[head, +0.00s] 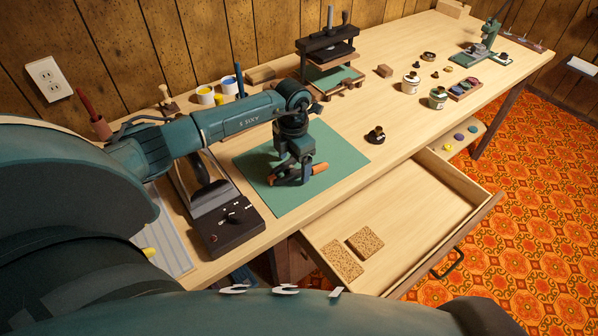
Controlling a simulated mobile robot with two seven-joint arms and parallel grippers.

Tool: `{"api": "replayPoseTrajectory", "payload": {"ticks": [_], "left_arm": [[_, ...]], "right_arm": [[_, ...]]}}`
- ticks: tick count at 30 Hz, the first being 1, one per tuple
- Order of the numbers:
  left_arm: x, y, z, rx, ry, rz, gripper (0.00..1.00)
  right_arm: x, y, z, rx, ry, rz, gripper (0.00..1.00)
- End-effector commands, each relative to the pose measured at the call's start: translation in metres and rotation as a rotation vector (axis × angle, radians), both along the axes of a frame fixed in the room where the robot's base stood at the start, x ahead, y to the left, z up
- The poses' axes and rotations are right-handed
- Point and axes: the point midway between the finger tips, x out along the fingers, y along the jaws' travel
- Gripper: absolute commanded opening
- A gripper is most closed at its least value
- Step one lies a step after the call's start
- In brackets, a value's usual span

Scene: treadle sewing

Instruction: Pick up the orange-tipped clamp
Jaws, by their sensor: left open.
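The orange-tipped clamp (320,168) lies on the green mat (342,153), mostly hidden under my left gripper. One orange end shows to the right of the fingers and more orange shows at their lower left. My left gripper (291,178) points down over the clamp, with its jaws open and its fingertips close to the mat. I cannot tell whether the fingers touch the clamp. My right gripper is not in view.
A black control box (231,224) stands left of the mat. A dark press (328,48) stands behind it. A small dark round item (375,134) sits to the right. An open drawer (405,215) with two cork pieces juts out in front. Jars (438,97) stand farther right.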

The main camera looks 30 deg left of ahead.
Motion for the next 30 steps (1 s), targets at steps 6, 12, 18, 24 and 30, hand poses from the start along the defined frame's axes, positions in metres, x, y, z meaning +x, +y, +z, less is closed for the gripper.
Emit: {"api": "replayPoseTrajectory", "payload": {"ticks": [6,12,18,24,30], "left_arm": [[0.0000,-0.0003,-0.0068,-0.001,-0.001,0.000,0.80],[0.0001,-0.0003,-0.0065,-0.001,-0.001,0.000,0.71],[0.0001,-0.0002,-0.0062,-0.001,-0.001,0.000,0.55],[0.0001,-0.0002,-0.0061,-0.001,-0.001,0.000,0.38],[0.0001,-0.0002,-0.0060,-0.001,-0.001,0.000,0.28]], "right_arm": [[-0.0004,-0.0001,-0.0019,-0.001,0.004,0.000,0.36],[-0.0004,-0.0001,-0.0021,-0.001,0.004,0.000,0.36],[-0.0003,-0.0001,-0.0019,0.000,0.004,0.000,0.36],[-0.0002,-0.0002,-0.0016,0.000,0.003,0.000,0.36],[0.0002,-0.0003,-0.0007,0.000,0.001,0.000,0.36]]}}
